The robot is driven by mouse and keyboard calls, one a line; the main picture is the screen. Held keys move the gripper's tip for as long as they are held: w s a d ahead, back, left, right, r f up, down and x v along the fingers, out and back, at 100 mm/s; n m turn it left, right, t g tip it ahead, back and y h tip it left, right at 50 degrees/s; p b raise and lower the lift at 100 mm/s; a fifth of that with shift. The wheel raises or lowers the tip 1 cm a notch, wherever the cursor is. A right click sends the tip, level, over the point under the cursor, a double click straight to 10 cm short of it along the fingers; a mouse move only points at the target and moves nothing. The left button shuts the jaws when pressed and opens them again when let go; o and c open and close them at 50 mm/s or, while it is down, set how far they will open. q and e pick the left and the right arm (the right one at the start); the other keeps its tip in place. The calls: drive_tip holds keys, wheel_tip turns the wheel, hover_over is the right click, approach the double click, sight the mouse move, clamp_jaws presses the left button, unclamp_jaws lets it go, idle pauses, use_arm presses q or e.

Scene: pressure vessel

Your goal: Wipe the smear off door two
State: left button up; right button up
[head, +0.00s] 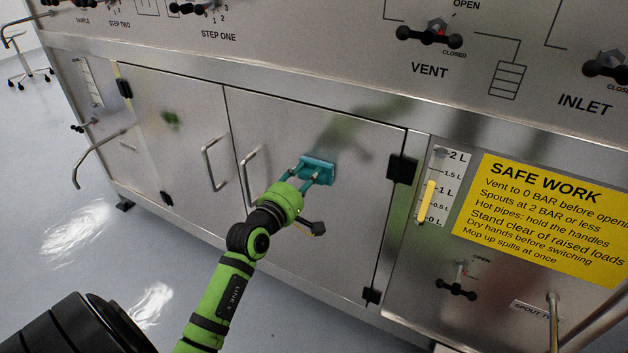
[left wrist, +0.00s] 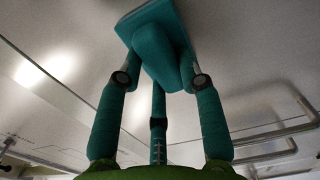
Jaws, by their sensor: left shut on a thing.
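My left gripper (head: 306,178) comes up from below, its fingers shut on a teal wiping pad (head: 318,168). The pad is at the upper middle of the right-hand steel door (head: 350,200); whether it touches the door I cannot tell. In the left wrist view the fingers (left wrist: 160,85) close around the pad's grip, and the flat pad (left wrist: 135,18) lies beyond it. A blurred dark-green patch shows on the door above and right of the pad; I cannot tell smear from reflection. My right gripper is out of view.
Two bar handles, one on the left door (head: 215,163) and one on the right door (head: 249,177), stand out left of the pad. Black hinges (head: 401,168) edge the right door. A yellow sign (head: 545,215) and small valve (head: 456,288) are to the right.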

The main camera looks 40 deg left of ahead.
use_arm(q)
drive_tip(key=shift+s+a+f+b, duration=0.15)
drive_tip(key=shift+a+b, duration=0.75)
drive_tip(key=shift+a, duration=0.9)
drive_tip(key=shift+s+a+r+b, duration=0.15)
drive_tip(key=shift+a+b, duration=0.7)
drive_tip(key=shift+a, duration=0.9)
drive_tip(key=shift+s+a, duration=0.1)
drive_tip(key=shift+a, duration=0.4)
drive_tip(key=s, duration=0.6)
drive_tip(key=shift+d, duration=0.35)
